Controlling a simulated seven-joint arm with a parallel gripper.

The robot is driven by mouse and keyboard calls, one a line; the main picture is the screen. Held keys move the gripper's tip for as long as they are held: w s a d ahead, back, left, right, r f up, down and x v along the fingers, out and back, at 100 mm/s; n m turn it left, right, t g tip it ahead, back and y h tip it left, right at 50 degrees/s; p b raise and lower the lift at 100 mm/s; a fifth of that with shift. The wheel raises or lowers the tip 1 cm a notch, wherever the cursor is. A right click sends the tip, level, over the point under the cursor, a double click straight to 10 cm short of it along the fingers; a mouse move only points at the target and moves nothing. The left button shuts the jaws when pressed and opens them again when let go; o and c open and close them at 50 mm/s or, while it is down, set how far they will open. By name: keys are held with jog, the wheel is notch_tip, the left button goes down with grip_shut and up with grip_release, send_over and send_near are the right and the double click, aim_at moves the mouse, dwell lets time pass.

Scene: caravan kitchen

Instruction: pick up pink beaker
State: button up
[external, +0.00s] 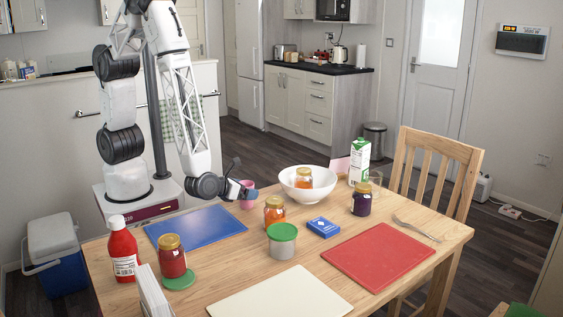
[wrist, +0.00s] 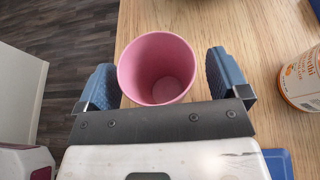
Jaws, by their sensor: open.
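The pink beaker (wrist: 157,68) stands upright on the wooden table near its edge, open end up and empty inside. In the wrist view my gripper (wrist: 163,78) is open, with one blue finger on each side of the beaker and a visible gap on both sides. In the external view the beaker (external: 247,196) shows beside my gripper (external: 243,192), which partly hides it.
An orange-filled jar (external: 275,212) stands to the beaker's right, with a white bowl (external: 308,184) behind it. A blue board (external: 195,226) lies in front. A green-lidded tub (external: 282,241) and a blue box (external: 324,227) stand further right.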

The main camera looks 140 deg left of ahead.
jog(key=shift+a+f, duration=0.1)
jog(key=shift+a, duration=0.15)
dwell(0.4)
jog(key=c, duration=1)
jog(key=shift+r, duration=0.2)
jog(key=shift+r, duration=0.75)
jog(key=s+d+r, duration=0.1)
jog(key=s+d, duration=0.2)
jog(key=s, duration=0.1)
jog(key=s+d+r, duration=0.1)
jog(key=s+d, duration=0.2)
jog(key=s, duration=0.2)
jog(key=s+d+r, duration=0.1)
jog(key=s+d, duration=0.1)
jog(key=s, duration=0.2)
jog(key=shift+s+d, duration=0.25)
jog(key=shift+d, duration=0.15)
